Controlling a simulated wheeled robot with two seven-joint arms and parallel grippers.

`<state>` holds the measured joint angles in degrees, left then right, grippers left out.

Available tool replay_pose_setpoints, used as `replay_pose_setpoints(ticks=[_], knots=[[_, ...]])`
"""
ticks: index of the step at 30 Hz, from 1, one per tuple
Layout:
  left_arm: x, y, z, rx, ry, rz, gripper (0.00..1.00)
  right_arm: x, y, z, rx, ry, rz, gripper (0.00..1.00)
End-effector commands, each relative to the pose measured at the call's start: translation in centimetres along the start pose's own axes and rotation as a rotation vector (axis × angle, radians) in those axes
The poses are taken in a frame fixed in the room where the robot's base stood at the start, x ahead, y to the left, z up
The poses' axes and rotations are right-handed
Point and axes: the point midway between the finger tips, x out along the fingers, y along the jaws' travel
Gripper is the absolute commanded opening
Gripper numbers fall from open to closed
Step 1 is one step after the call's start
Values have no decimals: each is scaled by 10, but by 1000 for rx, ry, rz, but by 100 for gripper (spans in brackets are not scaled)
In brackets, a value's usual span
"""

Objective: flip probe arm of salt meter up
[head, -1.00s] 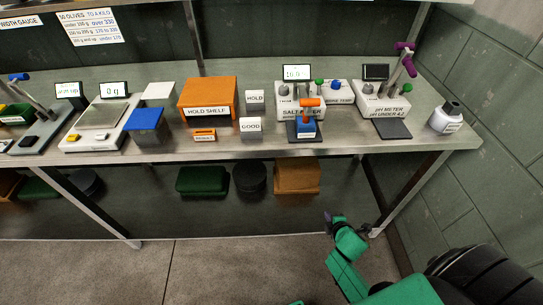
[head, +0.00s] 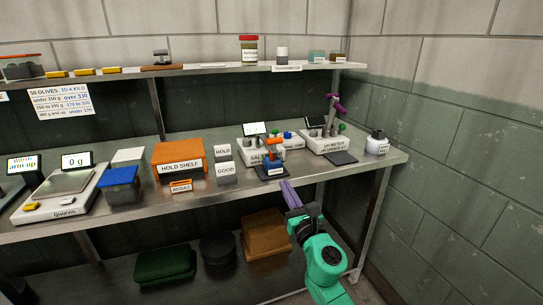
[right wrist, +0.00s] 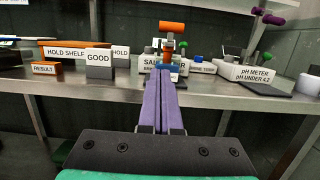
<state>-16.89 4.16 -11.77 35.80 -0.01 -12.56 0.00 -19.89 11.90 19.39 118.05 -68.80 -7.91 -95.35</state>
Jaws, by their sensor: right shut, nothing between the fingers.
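The salt meter (head: 258,155) is a white box with a small screen, standing on the steel bench right of the middle. Its probe arm (head: 272,143) has an orange crossbar and reaches down to a blue cup (head: 272,165) at the front of the meter. In the right wrist view the orange crossbar (right wrist: 172,27) stands above the fingertips, and the meter's label is partly hidden behind them. My right gripper (head: 285,185) has long purple fingers, shut and empty, just in front of the bench edge below the cup, apart from the probe arm. My left gripper is out of view.
The pH meter (head: 325,142) with its purple arm stands to the right, a white bottle (head: 377,142) beyond it. GOOD (head: 225,170) and HOLD (head: 223,151) blocks and the orange hold shelf (head: 178,158) are to the left. A shelf (head: 210,68) runs above.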

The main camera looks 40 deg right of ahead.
Motion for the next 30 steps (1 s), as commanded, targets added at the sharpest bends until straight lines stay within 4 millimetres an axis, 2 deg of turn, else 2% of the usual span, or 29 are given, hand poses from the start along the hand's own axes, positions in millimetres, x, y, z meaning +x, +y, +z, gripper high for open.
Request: replay_pose_setpoints(ticks=[6,13,15,21,30], knots=[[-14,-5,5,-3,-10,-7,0,43,0,5,1,-3,0,0],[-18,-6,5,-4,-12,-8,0,94,0,3,3,-3,-1,0],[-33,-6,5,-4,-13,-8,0,104,0,18,2,-2,1,0],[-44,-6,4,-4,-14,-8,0,120,0,30,3,0,0,0],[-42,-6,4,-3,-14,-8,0,120,0,28,2,1,0,0]])
